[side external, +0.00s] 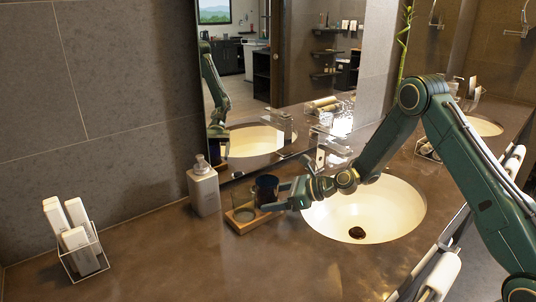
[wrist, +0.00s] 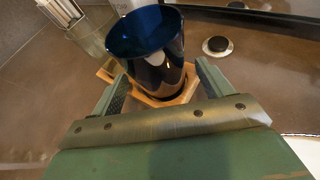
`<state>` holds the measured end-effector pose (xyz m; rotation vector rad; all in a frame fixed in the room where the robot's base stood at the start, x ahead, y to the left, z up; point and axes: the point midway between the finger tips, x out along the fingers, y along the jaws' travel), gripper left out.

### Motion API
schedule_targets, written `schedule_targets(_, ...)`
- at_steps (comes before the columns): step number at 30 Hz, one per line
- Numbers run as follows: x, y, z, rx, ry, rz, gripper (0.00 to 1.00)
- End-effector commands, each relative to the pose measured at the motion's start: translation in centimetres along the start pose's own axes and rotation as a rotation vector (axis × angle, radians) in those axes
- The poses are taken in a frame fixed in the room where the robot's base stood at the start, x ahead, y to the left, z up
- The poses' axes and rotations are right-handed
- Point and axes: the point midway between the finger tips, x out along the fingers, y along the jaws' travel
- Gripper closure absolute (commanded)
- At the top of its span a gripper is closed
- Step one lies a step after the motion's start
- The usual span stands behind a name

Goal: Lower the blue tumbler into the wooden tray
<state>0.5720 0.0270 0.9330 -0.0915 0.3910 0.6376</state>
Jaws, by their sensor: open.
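The dark blue tumbler (side external: 266,187) stands upright at the right end of the small wooden tray (side external: 262,221), and its base appears to be inside the tray. In the wrist view the blue tumbler (wrist: 146,45) is just ahead of my gripper, with the wooden tray's edge (wrist: 186,95) around its foot. My gripper (side external: 286,194) is low at the tumbler's right side in the side view. Its fingers are spread to either side of the tumbler's lower part in the wrist view (wrist: 160,82), with gaps showing. The tumbler's base is partly hidden.
A clear glass (side external: 240,208) sits at the tray's left end. A white soap dispenser (side external: 203,187) stands behind left. The sink basin (side external: 385,208) is right of the tray. A wire holder (side external: 84,260) with white bottles is far left. The front-left counter is clear.

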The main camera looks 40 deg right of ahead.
Motion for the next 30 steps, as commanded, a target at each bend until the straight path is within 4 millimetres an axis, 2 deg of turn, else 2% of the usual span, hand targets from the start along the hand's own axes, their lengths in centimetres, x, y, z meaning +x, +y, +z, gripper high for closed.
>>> schedule_targets(8, -2.5, -0.1, 0.1, 0.001, -0.002, -0.003, 0.21)
schedule_targets(21, -9.8, -0.1, 0.1, 0.001, -0.002, -0.004, 0.21)
schedule_targets(30, -13.0, -0.1, 0.1, 0.000, -0.002, -0.002, 0.21)
